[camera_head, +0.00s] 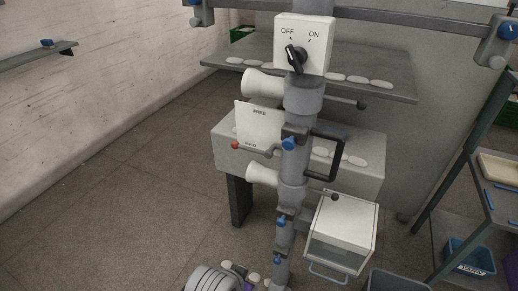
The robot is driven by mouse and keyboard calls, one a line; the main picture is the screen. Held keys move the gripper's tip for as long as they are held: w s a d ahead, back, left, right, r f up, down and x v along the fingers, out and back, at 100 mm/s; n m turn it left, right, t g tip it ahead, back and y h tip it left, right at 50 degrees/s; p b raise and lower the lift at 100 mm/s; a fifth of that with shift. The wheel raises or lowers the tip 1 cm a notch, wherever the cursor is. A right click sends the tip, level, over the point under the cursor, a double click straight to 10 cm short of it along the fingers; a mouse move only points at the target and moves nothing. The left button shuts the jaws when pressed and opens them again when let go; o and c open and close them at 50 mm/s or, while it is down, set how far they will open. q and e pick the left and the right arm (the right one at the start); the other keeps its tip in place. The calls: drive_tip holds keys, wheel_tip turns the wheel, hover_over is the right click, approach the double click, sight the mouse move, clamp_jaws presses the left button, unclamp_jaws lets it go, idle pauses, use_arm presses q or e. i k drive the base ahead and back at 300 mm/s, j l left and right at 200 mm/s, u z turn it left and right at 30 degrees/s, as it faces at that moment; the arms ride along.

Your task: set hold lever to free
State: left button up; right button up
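The hold lever (258,149) is a thin grey rod with a red knob (235,146) at its left end. It sticks out to the left from the grey column of the winder. Behind it is a white plate (259,124) marked FREE at the top and HOLD at the bottom. The lever lies low on the plate, by the HOLD mark. Neither of my grippers shows in the head view.
A white switch box (304,44) with a black OFF/ON knob tops the column. White cones (262,84) stick out left. A black handle (327,156) and clear-fronted box (341,232) are on the right. A blue YARN bin (468,258) stands lower right. Floor at left is clear.

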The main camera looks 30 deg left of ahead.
sight(269, 154)
drive_tip(key=j+z, duration=0.1)
drive_tip(key=z, duration=0.4)
drive_tip(key=j+z, duration=0.15)
drive_tip(key=z, duration=0.3)
drive_tip(key=j+z, duration=0.15)
drive_tip(key=z, duration=0.35)
drive_tip(key=j+z, duration=0.3)
drive_tip(key=k+j+z, duration=0.15)
drive_tip(key=j+z, duration=0.15)
drive_tip(key=k+j+z, duration=0.15)
drive_tip(key=j+z, duration=0.15)
drive_tip(key=k+j+z, duration=0.5)
drive_tip(key=k+j, duration=0.2)
drive_tip(key=k+j+z, duration=0.1)
drive_tip(key=k+j, duration=1.1)
drive_tip(key=j, duration=0.2)
drive_tip(key=i, duration=0.2)
